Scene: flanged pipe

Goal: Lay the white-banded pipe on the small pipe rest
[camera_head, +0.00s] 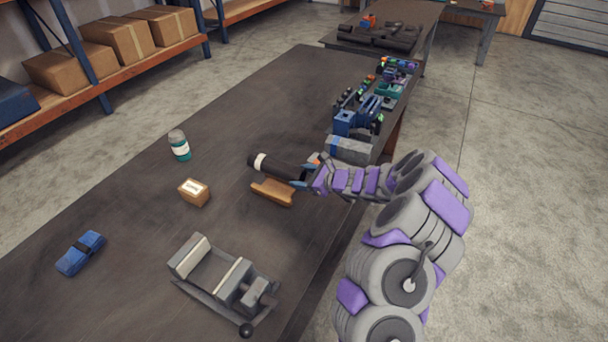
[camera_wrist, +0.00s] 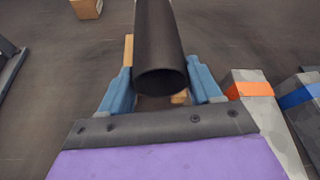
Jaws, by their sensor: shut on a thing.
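The dark pipe with a white band (camera_head: 261,163) is in my gripper (camera_head: 308,172) in the head view. My gripper is shut on the pipe near its right end, and the banded end points left. In the wrist view the pipe (camera_wrist: 160,45) lies between the two blue fingers of my gripper (camera_wrist: 160,90), its open end facing the camera; the band is not visible there. The small orange-brown pipe rest (camera_head: 272,192) stands on the table just below the pipe in the head view. Parts of the rest (camera_wrist: 128,50) show beside and under the pipe in the wrist view. I cannot tell whether they touch.
On the table (camera_head: 120,230) are a small cardboard box (camera_head: 193,192), a green-and-white bottle (camera_head: 179,145), a blue item (camera_head: 81,253) and a grey vise (camera_head: 225,280). A grey block with a blue stripe (camera_head: 349,150) and several coloured parts line the right edge.

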